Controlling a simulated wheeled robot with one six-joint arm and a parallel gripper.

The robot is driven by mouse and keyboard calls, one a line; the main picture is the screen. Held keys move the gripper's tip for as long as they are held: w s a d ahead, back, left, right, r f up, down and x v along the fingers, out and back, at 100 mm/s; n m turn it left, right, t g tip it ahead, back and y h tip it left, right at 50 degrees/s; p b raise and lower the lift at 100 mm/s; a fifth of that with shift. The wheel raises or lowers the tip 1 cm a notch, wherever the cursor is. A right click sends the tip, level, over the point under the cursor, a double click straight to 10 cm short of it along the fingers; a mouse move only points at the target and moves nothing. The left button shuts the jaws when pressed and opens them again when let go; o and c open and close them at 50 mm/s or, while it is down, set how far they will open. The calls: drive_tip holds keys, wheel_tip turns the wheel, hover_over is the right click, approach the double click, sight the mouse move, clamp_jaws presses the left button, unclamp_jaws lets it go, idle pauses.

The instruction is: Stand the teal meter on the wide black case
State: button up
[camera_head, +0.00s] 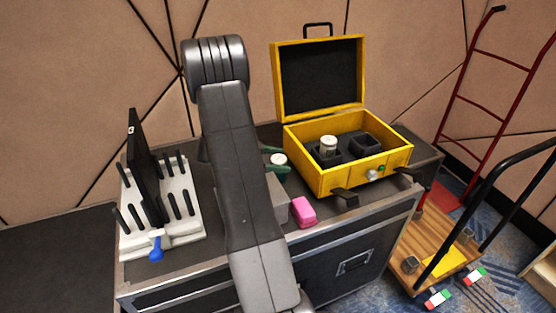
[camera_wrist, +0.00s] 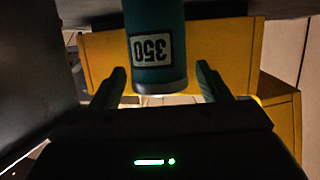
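The teal meter (camera_wrist: 156,45) is a cylinder with a white label reading 350, upside down in the wrist view. In the head view, its pale top (camera_head: 278,159) shows just right of my arm. My gripper (camera_wrist: 160,70) has green fingers standing either side of the meter, with a visible gap at least on the right; it looks open. In the head view the fingers are partly hidden by my arm. A wide black case (camera_head: 335,238) with metal edges carries the objects; a low dark surface (camera_head: 55,255) lies at the left. Which one the task means is unclear.
An open yellow case (camera_head: 310,165) holds a pale cylinder (camera_head: 328,147) in black foam. A pink block (camera_head: 303,211), a grey block (camera_head: 277,205) and a white rack (camera_head: 185,228) with black pegs stand nearby. A wooden cart (camera_head: 432,240) is at the right.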

drive_tip(key=shift+r, duration=0.1)
drive_tip(key=shift+a+r, duration=0.15)
drive_tip(key=shift+a, duration=0.15)
drive_tip(key=v, duration=1.1)
drive_tip(key=shift+a+p, duration=0.2)
drive_tip(key=shift+p, duration=0.2)
drive_tip(key=shift+s+d, duration=0.1)
drive_tip(key=b+x, duration=0.1)
drive_tip(key=x, duration=1.1)
drive_tip(key=shift+d+f, duration=0.1)
drive_tip(key=shift+f, duration=0.15)
wheel_tip(320, 180, up, 3)
drive_tip(key=shift+p, duration=0.3)
drive_tip(key=shift+r, duration=0.55)
drive_tip(key=shift+f, duration=0.1)
